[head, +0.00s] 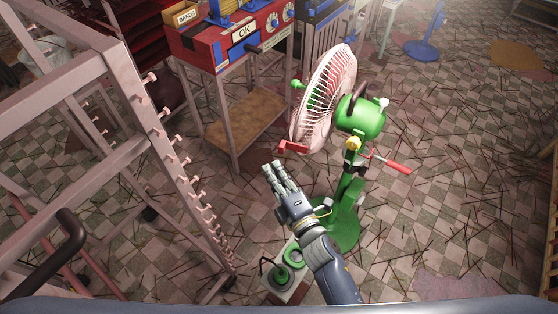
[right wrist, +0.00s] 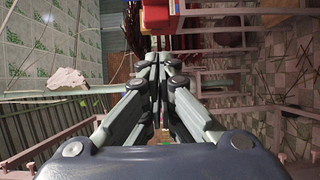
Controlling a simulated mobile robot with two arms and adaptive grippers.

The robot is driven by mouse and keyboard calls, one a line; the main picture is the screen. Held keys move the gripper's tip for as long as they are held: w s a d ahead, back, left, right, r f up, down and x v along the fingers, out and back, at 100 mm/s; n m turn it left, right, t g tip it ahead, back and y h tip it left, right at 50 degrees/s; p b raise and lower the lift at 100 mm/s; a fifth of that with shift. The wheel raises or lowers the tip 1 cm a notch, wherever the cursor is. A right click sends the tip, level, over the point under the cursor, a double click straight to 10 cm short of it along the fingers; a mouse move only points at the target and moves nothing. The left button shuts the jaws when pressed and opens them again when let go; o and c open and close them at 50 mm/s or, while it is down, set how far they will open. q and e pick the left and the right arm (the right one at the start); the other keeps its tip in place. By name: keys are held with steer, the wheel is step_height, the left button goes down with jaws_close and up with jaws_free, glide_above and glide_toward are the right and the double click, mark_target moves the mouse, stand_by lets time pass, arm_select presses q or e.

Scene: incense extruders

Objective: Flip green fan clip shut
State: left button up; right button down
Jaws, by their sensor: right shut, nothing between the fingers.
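The green fan (head: 360,118) stands on the floor right of centre in the head view, its caged head facing left. A red clip-like piece (head: 292,147) sticks out at the lower left of its white cage (head: 322,100). I cannot tell for sure whether it is the clip or whether it is shut. My right gripper (head: 273,168) is shut and empty, in front of the fan and just below the red piece in the picture, apparently apart from it. In the right wrist view, its fingers (right wrist: 161,68) are together; no clip can be made out there. My left gripper is not in view.
A pegged metal rack (head: 155,130) fills the left side. A red machine (head: 225,45) on a metal stand is behind. A blue fan (head: 424,45) stands far back. Thin sticks litter the tiled floor.

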mark_target(291, 148)
steer(key=w, duration=0.1)
steer(key=w+d, duration=0.1)
steer(key=w, duration=0.1)
steer(key=shift+d, duration=0.15)
steer(key=shift+x, duration=1.15)
steer(key=shift+s, duration=0.1)
